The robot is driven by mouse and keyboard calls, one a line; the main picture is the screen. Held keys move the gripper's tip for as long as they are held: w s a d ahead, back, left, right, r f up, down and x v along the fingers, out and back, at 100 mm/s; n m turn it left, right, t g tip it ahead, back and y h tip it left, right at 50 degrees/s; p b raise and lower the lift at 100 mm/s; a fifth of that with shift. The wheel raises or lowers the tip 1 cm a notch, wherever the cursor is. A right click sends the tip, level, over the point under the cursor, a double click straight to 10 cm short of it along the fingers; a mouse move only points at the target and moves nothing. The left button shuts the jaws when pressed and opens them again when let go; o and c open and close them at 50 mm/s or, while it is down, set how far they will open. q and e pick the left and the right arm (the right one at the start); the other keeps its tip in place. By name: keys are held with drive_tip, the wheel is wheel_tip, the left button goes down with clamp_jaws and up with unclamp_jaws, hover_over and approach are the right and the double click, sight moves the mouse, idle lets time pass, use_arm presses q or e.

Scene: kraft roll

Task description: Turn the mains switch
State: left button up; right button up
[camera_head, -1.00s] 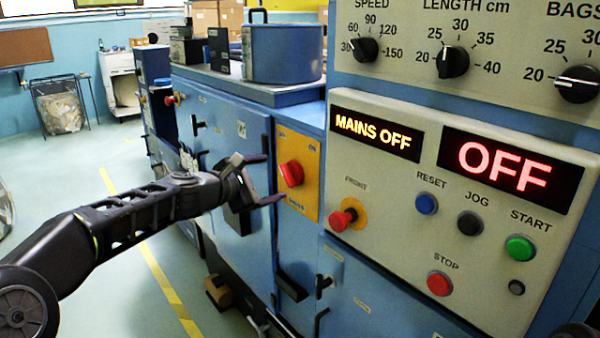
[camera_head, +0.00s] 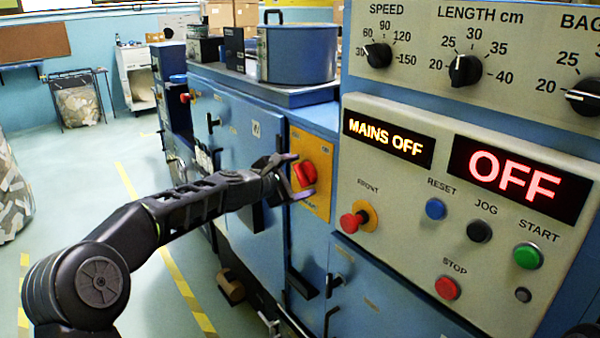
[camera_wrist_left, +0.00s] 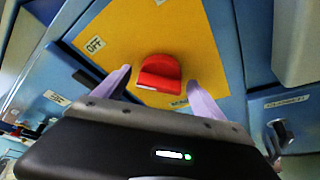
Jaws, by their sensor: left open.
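The red mains switch (camera_head: 305,173) sits on a yellow plate (camera_head: 318,203) on the blue machine's side. In the left wrist view the red switch (camera_wrist_left: 159,73) shows ahead, between my fingertips, on the yellow plate (camera_wrist_left: 130,32) with an "OFF" label. My left gripper (camera_head: 292,178) is open and empty, with its fingers close to the switch; I cannot tell if they touch it. In the left wrist view its two fingers (camera_wrist_left: 159,85) stand apart either side of the switch. The display (camera_head: 388,138) reads "MAINS OFF". My right gripper is not seen.
The control panel right of the switch carries a red emergency knob (camera_head: 354,221), a blue reset button (camera_head: 435,209), a green start button (camera_head: 527,256) and a second display (camera_head: 515,177) reading "OFF". A blue pot (camera_head: 298,52) stands on the machine top.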

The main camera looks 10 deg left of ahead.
use_arm(q)
drive_tip(key=shift+w+d+f, duration=0.1)
drive_tip(key=shift+w+d, duration=0.05)
drive_tip(key=shift+w, duration=0.15)
drive_tip(key=c, duration=1.4)
